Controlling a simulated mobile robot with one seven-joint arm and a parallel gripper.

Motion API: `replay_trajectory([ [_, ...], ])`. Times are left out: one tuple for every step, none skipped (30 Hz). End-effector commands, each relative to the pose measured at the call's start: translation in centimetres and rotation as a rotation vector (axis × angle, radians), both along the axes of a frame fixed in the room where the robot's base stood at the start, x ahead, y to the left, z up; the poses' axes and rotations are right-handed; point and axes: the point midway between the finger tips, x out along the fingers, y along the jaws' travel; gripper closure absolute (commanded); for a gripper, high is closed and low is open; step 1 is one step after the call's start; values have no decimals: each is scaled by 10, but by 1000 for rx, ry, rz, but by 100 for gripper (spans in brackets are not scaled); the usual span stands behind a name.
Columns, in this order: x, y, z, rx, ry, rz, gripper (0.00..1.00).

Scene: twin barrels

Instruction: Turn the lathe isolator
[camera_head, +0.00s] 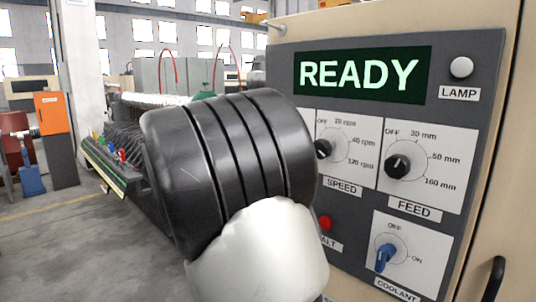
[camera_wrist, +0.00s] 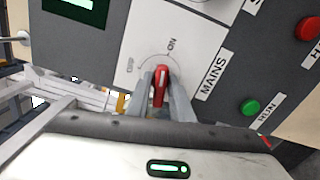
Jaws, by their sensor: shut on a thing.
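The isolator is a red handle (camera_wrist: 160,88) on a white plate (camera_wrist: 180,38) labelled MAINS, seen in the wrist view. OFF and ON are printed around it. The handle points up in that picture, nearer the ON mark than OFF, but the exact setting is hard to tell. My gripper (camera_wrist: 161,76) has one finger on each side of the handle and is shut on it. In the head view my arm covers the isolator and the gripper. The grey control panel (camera_head: 455,115) shows READY on its display (camera_head: 360,75).
SPEED (camera_head: 322,149), FEED (camera_head: 399,166) and blue COOLANT (camera_head: 385,257) knobs are on the panel. A red button (camera_head: 325,222) sits close to my arm. The wrist view shows a green RUN button (camera_wrist: 250,107) and a red button (camera_wrist: 308,28) near the gripper.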

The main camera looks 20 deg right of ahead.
Motion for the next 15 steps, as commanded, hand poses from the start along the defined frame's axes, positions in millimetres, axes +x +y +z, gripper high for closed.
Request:
replay_trajectory([
  [0,1,-7,13,-31,2,100],
  [0,1,-6,19,-49,2,100],
  [0,1,-6,27,-71,1,100],
  [0,1,-6,33,-86,1,100],
  [0,1,-5,39,-101,1,100],
  [0,1,-5,45,-118,1,100],
  [0,0,-5,49,-129,1,100],
  [0,0,-4,53,-140,1,100],
  [0,0,-4,58,-153,0,100],
  [0,0,-4,61,-162,0,100],
  [0,0,-4,63,-169,0,100],
  [0,0,-3,66,-177,0,100],
  [0,0,-3,68,-183,0,100],
  [0,0,-3,70,-187,0,100],
  [0,0,-2,72,-193,0,100],
])
